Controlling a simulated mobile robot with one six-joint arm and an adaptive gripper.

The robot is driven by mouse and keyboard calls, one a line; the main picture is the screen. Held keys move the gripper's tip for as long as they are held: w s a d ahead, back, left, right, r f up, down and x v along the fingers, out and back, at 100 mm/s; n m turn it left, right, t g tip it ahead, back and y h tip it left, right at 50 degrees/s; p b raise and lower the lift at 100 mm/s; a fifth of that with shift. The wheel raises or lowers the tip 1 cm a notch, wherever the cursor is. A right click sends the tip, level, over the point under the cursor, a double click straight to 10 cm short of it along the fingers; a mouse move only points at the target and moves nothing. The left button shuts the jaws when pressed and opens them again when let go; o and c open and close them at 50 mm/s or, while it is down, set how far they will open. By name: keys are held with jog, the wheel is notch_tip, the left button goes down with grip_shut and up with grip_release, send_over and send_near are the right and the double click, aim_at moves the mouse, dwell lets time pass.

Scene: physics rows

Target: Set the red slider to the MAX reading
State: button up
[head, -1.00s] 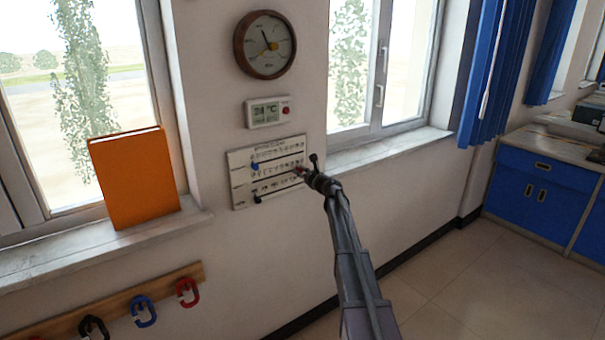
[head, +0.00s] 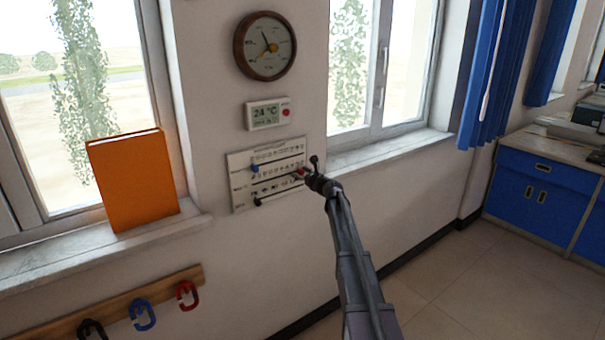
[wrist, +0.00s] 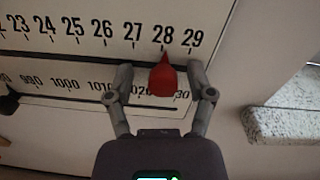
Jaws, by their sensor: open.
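The red slider (wrist: 163,78) is a pointed knob in the wrist view, its tip at about 28 on the panel's 22–29 row. That row ends at 29 on the right; no MAX mark is readable. My gripper (wrist: 162,72) is open, one finger on each side of the red slider. The left finger stands apart from it and the right finger is closer; contact is unclear. In the head view the red slider (head: 300,172) sits near the right end of the white panel (head: 238,190), partly hidden by my gripper (head: 311,173).
A blue slider (head: 254,168) and a black slider (head: 258,202) sit toward the panel's left. A thermometer display (head: 267,113) and round dial (head: 265,46) hang above. Window sills (head: 390,151) flank the panel; an orange book (head: 135,180) stands on the left one.

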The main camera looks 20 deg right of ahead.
jog(key=shift+s, duration=0.1)
jog(key=v, duration=1.2)
dwell(0.4)
jog(key=s+a+f+n+g+y+p, duration=0.1)
jog(key=s+a+f+n+g+p, duration=0.1)
jog(key=s+a+f+n+g, duration=0.45)
jog(key=s+a+f+n+g+p, duration=0.1)
jog(key=s+a+n+g+p, duration=0.15)
jog(key=s+a+n, duration=0.8)
jog(key=s+f+n+g+h+p, duration=0.1)
jog(key=s+n+g+h, duration=0.2)
jog(key=s, duration=0.9)
jog(key=s+f+n+g+h+p, duration=0.2)
jog(key=s+n+g+h, duration=0.2)
jog(key=s+n, duration=0.5)
jog(key=s, duration=0.3)
jog(key=shift+a+f+n+g+h, duration=0.3)
jog(key=shift+a+f+n+h, duration=0.05)
jog(key=shift+n+h, duration=0.05)
